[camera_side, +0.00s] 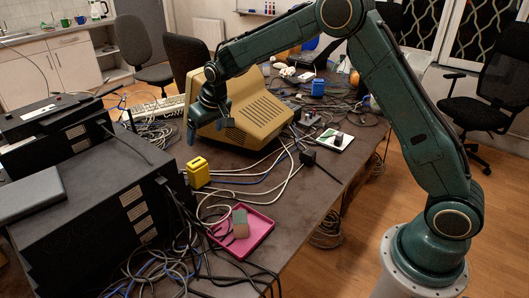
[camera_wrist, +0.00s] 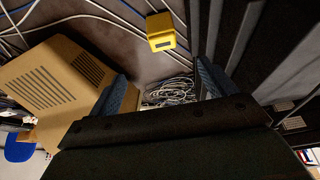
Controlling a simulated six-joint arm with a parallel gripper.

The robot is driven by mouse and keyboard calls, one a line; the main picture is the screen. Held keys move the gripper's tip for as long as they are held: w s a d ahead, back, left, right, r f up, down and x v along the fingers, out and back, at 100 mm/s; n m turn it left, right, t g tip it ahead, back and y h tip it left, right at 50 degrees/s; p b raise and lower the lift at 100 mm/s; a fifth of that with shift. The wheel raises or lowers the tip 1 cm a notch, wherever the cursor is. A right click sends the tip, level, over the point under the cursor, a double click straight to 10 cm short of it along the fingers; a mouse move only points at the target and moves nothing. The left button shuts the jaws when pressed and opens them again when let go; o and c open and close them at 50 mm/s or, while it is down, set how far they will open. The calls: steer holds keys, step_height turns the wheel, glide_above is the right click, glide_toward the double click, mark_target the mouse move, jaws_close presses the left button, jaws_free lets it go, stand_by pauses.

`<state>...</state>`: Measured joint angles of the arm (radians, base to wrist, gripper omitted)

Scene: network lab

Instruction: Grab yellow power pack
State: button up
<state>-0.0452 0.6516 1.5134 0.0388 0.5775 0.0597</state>
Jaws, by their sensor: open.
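The yellow power pack (camera_side: 197,172) stands on the dark table beside the black equipment box. It also shows at the top of the wrist view (camera_wrist: 160,32), with a dark panel on its face. My gripper (camera_side: 208,128) hangs over the table behind the pack, in front of the beige monitor, clear of the pack. In the wrist view its two blue-grey fingers (camera_wrist: 160,85) are spread apart with nothing between them, and the pack lies beyond their tips.
The beige monitor (camera_side: 255,113) stands close to my gripper. Black equipment boxes (camera_side: 90,190) stand at the left. Loose cables (camera_side: 160,130) cover much of the table. A pink tray (camera_side: 258,230) with a grey-green block (camera_side: 240,223) lies in front of the pack. A blue device (camera_side: 318,87) stands farther back.

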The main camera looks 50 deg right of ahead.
glide_toward(197, 162)
steer(key=shift+d+r, duration=0.1)
steer(key=shift+r, duration=0.2)
steer(key=shift+f, duration=0.1)
steer(key=shift+x, duration=4.15)
steer(key=shift+f, duration=0.15)
steer(key=shift+x, duration=2.5)
steer(key=c, duration=1.3)
steer(key=shift+c, duration=0.2)
